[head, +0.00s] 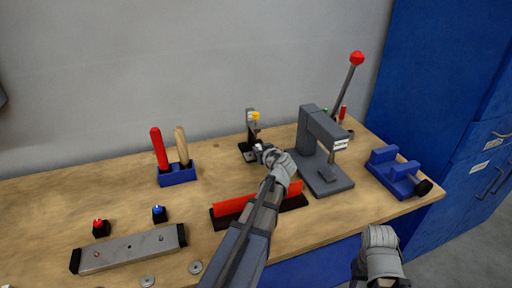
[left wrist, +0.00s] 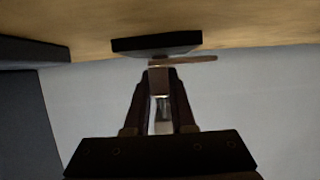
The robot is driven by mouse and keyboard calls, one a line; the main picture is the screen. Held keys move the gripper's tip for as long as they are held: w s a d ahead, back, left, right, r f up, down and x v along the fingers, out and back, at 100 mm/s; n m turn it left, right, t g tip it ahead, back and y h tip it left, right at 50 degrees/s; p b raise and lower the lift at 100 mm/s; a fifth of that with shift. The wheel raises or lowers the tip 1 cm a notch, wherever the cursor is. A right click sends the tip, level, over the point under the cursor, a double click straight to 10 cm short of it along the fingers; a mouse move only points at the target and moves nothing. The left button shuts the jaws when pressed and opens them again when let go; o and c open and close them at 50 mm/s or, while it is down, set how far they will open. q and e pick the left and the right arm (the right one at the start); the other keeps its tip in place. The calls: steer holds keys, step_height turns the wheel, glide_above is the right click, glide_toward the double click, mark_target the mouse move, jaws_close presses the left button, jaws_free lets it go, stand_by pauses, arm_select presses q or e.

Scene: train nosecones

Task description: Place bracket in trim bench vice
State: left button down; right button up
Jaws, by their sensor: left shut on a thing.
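My left gripper (head: 262,154) reaches over the bench to a small upright stand on a dark base (head: 247,148) with a yellow piece (head: 255,116) at its top. In the left wrist view its two dark fingers (left wrist: 159,72) are closed together at a thin brownish bar (left wrist: 188,60) beside a dark slab (left wrist: 157,42). The gripper is shut on a small part, mostly hidden; I cannot tell if it is the bracket. A blue bench vice (head: 395,172) stands at the right end of the bench. My right arm's end (head: 380,250) shows at the lower right; its fingertips are hidden.
A grey lever press (head: 321,150) with a red knob stands between the stand and the blue vice. A red strip on a dark base (head: 232,206) lies under my left arm. A blue holder (head: 177,176) with red and wooden handles is to the left. A blue cabinet (head: 440,80) is far right.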

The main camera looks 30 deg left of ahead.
mark_target(256, 145)
arm_select(q)
steer(key=x, duration=0.2)
steer(key=b+x, duration=0.1)
steer(key=x, duration=0.1)
steer(key=shift+w+a+r, duration=0.1)
steer(key=shift+w+r, duration=0.05)
steer(key=shift+r, duration=0.15)
steer(key=shift+f, duration=0.2)
steer(key=c, duration=0.8)
jaws_free()
steer(key=shift+o, duration=0.2)
